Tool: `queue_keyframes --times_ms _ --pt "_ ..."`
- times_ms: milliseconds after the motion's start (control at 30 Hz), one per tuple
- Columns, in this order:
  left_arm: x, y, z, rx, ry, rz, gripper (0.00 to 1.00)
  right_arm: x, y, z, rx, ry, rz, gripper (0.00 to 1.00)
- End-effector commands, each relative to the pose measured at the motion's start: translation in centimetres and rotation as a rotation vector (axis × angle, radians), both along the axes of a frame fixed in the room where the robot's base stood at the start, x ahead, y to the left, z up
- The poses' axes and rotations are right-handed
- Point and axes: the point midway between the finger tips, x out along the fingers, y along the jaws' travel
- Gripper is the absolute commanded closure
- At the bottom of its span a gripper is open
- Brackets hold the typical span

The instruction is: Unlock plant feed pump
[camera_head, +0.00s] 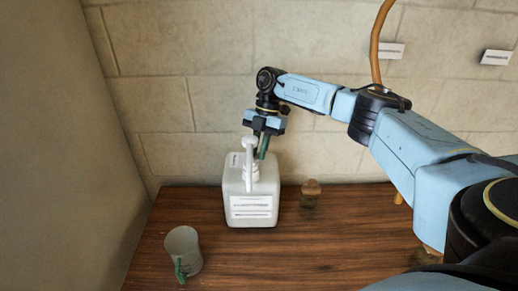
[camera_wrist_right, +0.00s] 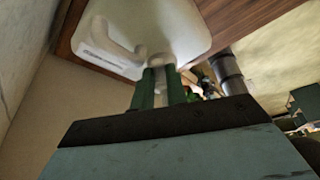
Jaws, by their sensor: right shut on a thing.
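A white plant feed jug (camera_head: 250,208) with a label on its front stands upright on the wooden table. Its white pump (camera_head: 249,165) rises from the top, with a spout pointing toward the front. My right gripper (camera_head: 262,152) reaches down from above with its green fingers at the pump. In the right wrist view my right gripper (camera_wrist_right: 164,88) is shut on the white pump (camera_wrist_right: 166,72), above the jug (camera_wrist_right: 165,25). The fingers hide part of the pump, and I cannot tell whether it is locked. My left gripper is not in view.
A grey cup (camera_head: 183,245) with a green piece at its front stands at the table's front left. A small brown object (camera_head: 311,192) stands right of the jug. The wooden table (camera_head: 330,240) is clear at the middle front. A stone wall (camera_head: 190,90) stands close behind.

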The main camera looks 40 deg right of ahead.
Motion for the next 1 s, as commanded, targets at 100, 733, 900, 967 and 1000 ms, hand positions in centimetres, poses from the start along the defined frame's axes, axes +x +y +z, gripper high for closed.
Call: queue_keyframes --times_ms 100,733,900,967,1000 --pt "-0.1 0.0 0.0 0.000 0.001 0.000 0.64 0.0 0.0 0.0 0.000 0.000 0.002 1.00" --pt "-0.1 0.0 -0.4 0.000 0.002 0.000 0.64 1.4 0.8 0.0 0.001 -0.002 0.324 1.00" --pt "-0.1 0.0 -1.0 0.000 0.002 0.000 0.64 1.8 1.0 0.0 0.000 -0.003 0.431 1.00" --pt "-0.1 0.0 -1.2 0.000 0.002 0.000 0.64 1.9 1.1 0.0 0.000 -0.002 0.462 1.00" --pt "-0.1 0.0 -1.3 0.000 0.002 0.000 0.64 1.9 1.2 0.0 0.000 -0.002 0.482 1.00"
